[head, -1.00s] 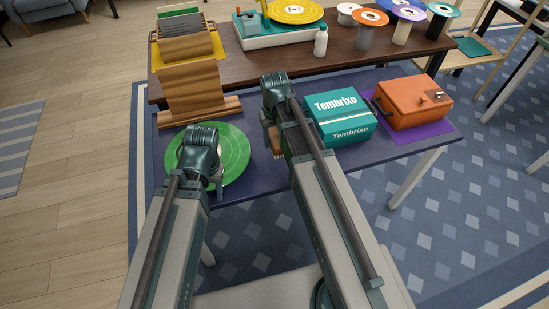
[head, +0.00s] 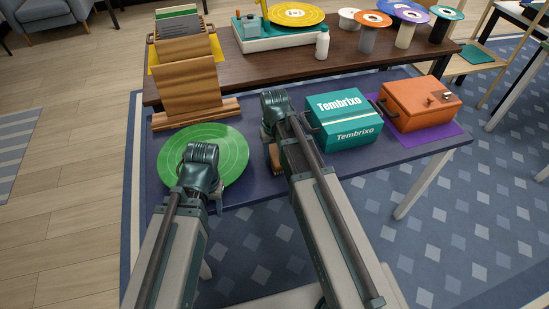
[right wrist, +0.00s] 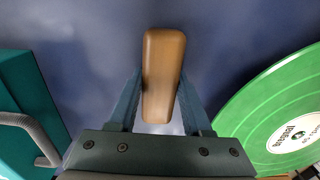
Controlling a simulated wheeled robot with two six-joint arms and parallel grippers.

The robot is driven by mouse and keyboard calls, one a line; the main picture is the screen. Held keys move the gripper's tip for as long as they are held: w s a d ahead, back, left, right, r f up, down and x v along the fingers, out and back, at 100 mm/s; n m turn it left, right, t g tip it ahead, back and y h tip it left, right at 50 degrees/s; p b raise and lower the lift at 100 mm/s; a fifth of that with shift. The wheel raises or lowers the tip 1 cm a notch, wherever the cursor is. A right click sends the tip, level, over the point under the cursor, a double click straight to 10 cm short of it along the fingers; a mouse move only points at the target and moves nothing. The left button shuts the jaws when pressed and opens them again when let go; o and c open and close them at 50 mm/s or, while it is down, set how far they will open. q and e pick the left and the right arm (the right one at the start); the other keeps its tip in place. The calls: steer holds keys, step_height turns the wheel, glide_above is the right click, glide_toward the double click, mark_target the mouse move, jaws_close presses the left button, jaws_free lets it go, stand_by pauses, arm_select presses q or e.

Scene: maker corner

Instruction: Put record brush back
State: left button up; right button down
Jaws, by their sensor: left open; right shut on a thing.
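The record brush (right wrist: 163,75) has a light wooden body. In the right wrist view it is between the two fingers of my right gripper (right wrist: 163,100), which is shut on it. In the head view, a small brown part of the brush (head: 273,156) shows beside my right wrist, above the blue table between the green record and the teal box. The arm hides most of that gripper. My left gripper (head: 217,199) is at the near edge of the green record (head: 222,148); its fingers are mostly hidden by the wrist. Whether it touches the record cannot be told.
The teal Tembrixo box (head: 345,125) stands close right of my right arm, with an orange case (head: 422,103) beyond. A wooden stand (head: 187,88) is behind the record. A turntable (head: 290,30), white bottle (head: 322,43) and spools (head: 373,30) are on the brown table.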

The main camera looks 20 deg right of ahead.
mark_target(275, 153)
steer(key=shift+c, duration=1.7)
jaws_free()
steer(key=shift+f, duration=0.1)
step_height(275, 153, up, 12)
steer(key=p, duration=1.2)
steer(key=s+a+n+h, duration=0.1)
steer(key=s+a+n, duration=0.2)
steer(key=s+a, duration=0.7)
steer(key=s, duration=0.4)
steer(key=shift+s+a+r, duration=0.15)
steer(key=shift+a+r, duration=0.05)
steer(key=shift+a, duration=0.05)
